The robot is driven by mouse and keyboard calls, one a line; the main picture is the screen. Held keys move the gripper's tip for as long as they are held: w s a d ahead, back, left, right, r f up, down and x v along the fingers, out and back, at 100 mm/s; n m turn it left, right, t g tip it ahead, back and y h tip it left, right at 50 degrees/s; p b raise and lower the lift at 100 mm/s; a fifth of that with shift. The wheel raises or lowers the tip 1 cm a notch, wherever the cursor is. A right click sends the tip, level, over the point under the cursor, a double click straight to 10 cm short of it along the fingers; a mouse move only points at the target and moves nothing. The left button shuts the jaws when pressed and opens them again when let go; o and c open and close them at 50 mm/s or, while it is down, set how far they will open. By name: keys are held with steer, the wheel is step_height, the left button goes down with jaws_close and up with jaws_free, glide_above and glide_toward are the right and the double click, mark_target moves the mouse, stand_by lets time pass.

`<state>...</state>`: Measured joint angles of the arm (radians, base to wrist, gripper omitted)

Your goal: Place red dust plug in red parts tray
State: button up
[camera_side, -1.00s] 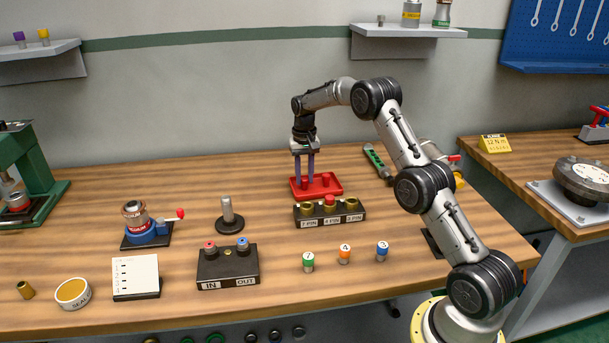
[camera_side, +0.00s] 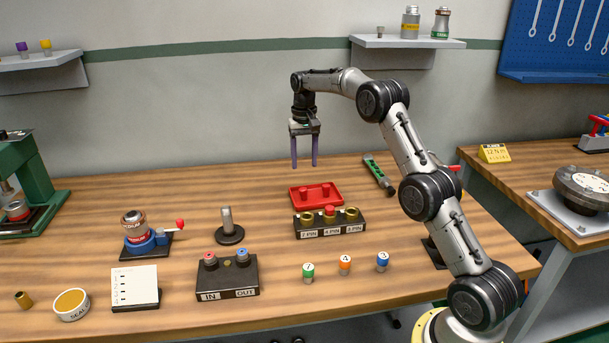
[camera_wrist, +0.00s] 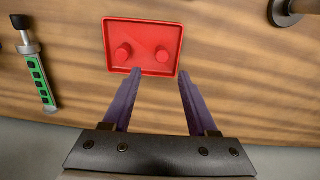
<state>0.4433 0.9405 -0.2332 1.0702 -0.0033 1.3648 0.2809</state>
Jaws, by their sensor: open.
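The red parts tray (camera_side: 336,200) lies flat on the bench behind the labelled connector block. Two red plugs (camera_wrist: 124,53) (camera_wrist: 162,55) stand apart inside the tray, with the tray floor clear between them. Another red piece (camera_side: 330,210) sits in the middle position of the block, marked 4 PIN. My gripper (camera_side: 304,165) hangs above and slightly behind the tray, fingers pointing down. In the wrist view, its two purple fingers (camera_wrist: 160,72) are spread with nothing between them, and the tray shows beyond their tips.
The black connector block (camera_side: 345,228) stands just in front of the tray. A green tool (camera_side: 378,175) lies right of it. A grey post on a round base (camera_side: 229,229) stands left. Several numbered caps (camera_side: 345,264) stand in front. The bench behind the tray is clear.

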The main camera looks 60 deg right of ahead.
steer(key=s+a+r+n+t, duration=0.3)
steer(key=s+a+r+n, duration=0.1)
steer(key=s+a+r, duration=1.05)
steer(key=s+a+f+n+t, duration=0.1)
steer(key=s+a, duration=0.4)
steer(key=s, duration=0.5)
steer(key=s+a+f+n+t, duration=0.1)
steer(key=s+a+f+n, duration=0.2)
steer(key=s, duration=0.8)
steer(key=shift+s+a+f+t, duration=0.3)
steer(key=shift+a+f, duration=0.3)
steer(key=shift+a, duration=0.65)
